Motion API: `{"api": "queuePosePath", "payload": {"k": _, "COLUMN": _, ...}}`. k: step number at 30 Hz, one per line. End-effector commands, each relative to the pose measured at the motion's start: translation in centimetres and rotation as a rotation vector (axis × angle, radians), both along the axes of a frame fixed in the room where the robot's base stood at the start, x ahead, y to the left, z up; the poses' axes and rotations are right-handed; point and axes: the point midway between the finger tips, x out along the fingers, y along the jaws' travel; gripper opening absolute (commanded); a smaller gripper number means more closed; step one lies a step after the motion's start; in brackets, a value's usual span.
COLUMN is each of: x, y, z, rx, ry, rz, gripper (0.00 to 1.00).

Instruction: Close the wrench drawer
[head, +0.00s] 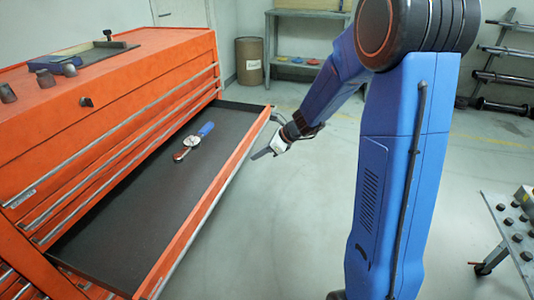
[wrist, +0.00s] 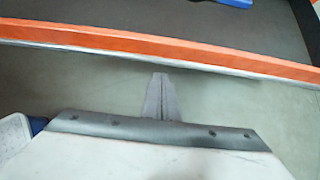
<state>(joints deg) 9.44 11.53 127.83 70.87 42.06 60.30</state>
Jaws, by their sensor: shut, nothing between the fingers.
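The wrench drawer (head: 232,172) of the orange tool chest (head: 110,105) is pulled well out. A wrench with a blue handle (head: 195,140) lies alone on its dark liner, and part of the blue handle shows at the top of the wrist view (wrist: 234,3). My gripper (head: 262,154) is outside the drawer, just off its front near the far end. In the wrist view the shut, empty fingers (wrist: 160,78) point at the orange drawer front (wrist: 165,48), with the tips a little short of its silver lower edge. I cannot tell whether they touch.
A dark tray (head: 85,54) and several small parts sit on top of the chest. A brown drum (head: 249,62) and a grey shelf (head: 300,60) stand at the back. A perforated table (head: 510,235) is at the right. The floor before the drawer is clear.

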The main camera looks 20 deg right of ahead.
Motion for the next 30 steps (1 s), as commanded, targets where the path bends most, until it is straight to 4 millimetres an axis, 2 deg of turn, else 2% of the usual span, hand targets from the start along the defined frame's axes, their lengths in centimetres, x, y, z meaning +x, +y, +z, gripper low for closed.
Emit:
{"api": "queuePosePath", "payload": {"k": 6, "x": 1.0, "y": 1.4, "z": -0.1, "rx": 0.0, "ry": 0.002, "rz": 0.0, "gripper": 0.0}}
{"api": "queuePosePath", "payload": {"k": 23, "x": 1.4, "y": 2.0, "z": -0.1, "rx": 0.0, "ry": 0.001, "rz": 0.001, "gripper": 0.0}}
{"api": "queuePosePath", "payload": {"k": 30, "x": 3.2, "y": 4.6, "z": -0.1, "rx": 0.0, "ry": 0.001, "rz": 0.004, "gripper": 0.0}}
